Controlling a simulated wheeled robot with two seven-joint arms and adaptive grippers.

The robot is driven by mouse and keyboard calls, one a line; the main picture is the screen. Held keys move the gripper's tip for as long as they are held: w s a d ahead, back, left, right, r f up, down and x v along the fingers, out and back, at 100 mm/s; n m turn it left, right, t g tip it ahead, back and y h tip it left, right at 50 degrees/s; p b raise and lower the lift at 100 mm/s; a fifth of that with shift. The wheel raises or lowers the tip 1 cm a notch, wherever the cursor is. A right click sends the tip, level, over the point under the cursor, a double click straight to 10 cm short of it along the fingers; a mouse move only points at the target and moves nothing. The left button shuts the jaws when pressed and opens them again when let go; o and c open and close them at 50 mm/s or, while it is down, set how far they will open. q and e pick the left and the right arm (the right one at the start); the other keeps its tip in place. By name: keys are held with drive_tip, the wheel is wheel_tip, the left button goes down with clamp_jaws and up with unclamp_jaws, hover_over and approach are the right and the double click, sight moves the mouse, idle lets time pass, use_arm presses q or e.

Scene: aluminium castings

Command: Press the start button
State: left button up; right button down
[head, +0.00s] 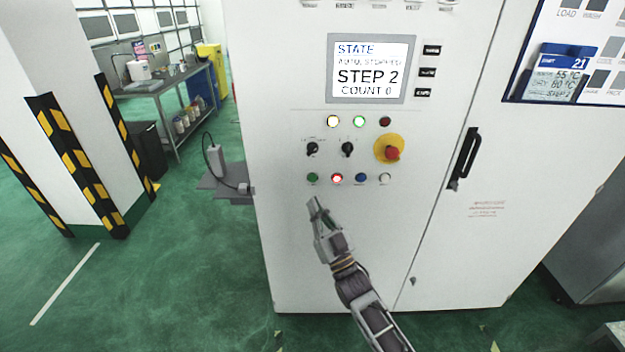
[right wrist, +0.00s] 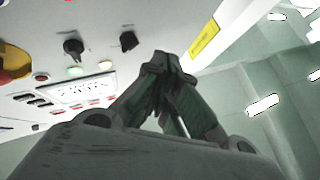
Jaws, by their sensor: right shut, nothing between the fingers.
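A row of round push buttons sits low on the white cabinet's control panel: a green button (head: 312,177) at the left, a red lit button (head: 337,179), a blue button (head: 361,178) and a white button (head: 385,179). Their labels are too small to read, so I cannot tell which is marked start. My right gripper (head: 313,204) is shut and empty, its tips just below the green button in the head view. Contact is not visible. In the right wrist view its closed fingertips (right wrist: 165,62) point toward the panel. My left gripper is not in view.
A display (head: 367,68) reads auto, stopped, step 2, count 0. Above the buttons are two black selector knobs (head: 347,149), a red emergency stop (head: 391,153) on yellow, and lamps, yellow and green (head: 359,121) lit. A door handle (head: 464,155) stands to the right.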

sight(313, 178)
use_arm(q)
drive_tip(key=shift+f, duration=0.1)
use_arm(e)
drive_tip(key=shift+r, duration=0.1)
idle(0.3)
